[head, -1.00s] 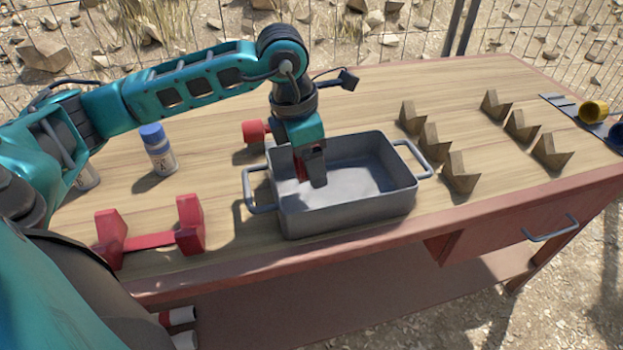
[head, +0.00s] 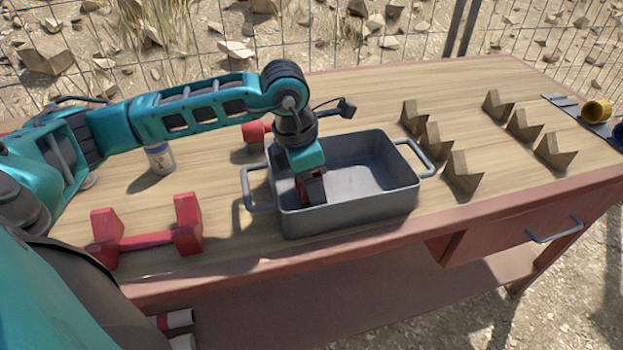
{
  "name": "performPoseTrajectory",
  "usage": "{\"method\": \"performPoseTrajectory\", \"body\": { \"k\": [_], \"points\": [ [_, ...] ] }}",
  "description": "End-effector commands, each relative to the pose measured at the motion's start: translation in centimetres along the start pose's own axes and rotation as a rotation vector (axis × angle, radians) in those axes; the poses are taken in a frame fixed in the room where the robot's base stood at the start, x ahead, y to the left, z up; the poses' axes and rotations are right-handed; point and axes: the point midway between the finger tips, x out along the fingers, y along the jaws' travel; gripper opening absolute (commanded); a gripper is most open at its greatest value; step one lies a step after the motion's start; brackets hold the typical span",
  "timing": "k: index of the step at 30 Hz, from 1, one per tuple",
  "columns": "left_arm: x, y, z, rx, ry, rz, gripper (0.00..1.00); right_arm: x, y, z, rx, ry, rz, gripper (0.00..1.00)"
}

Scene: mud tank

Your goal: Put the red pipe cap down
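My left gripper (head: 311,190) points down inside the grey metal tray (head: 350,218), near its left wall. A small red piece (head: 301,186) shows at the fingers; I take it to be the red pipe cap, mostly hidden by the fingers. The fingers look closed on it, low over the tray floor; whether it touches the floor cannot be told. My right gripper is not in view.
A red round object (head: 255,132) lies behind the tray's left end. A red cradle (head: 150,240) and a bottle (head: 160,158) stand left. Several wooden V-blocks (head: 462,172) stand right. A yellow cap (head: 597,111) and a blue cap (head: 618,132) are at the far right.

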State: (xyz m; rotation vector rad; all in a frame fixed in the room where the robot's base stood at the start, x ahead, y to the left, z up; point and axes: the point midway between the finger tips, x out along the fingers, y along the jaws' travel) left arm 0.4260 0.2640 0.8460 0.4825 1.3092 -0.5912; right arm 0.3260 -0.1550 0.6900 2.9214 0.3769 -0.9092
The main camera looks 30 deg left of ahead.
Motion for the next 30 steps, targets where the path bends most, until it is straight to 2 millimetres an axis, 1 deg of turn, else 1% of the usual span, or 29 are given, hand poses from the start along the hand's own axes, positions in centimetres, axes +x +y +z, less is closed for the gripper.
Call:
{"method": "performPoseTrajectory", "body": {
  "k": [2,5,6,13,20,23,26,28,30],
  "points": [
    [0.3,0.0,-0.1,0.000,0.000,0.000,0.49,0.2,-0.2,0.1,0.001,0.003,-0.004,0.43],
    [0.2,0.0,0.0,0.000,0.000,0.000,0.49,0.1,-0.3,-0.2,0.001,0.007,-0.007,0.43],
    [0.2,0.0,0.0,0.000,0.000,0.000,0.72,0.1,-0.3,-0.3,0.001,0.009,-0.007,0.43],
    [0.2,0.0,0.0,0.000,0.000,0.000,0.94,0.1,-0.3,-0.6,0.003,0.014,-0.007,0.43],
    [0.2,0.0,0.0,0.000,0.000,0.000,0.94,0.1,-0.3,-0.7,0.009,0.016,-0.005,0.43],
    [-0.3,0.0,0.1,0.000,0.000,0.000,0.94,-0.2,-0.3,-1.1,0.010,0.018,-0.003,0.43],
    [-1.3,0.0,0.3,0.000,0.000,0.000,0.94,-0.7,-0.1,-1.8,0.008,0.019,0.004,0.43],
    [-2.3,0.1,0.3,0.000,-0.003,0.004,0.94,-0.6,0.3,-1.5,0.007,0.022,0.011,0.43],
    [-3.9,0.1,0.3,0.000,-0.004,0.005,0.94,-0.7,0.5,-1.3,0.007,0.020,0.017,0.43]
  ]
}}
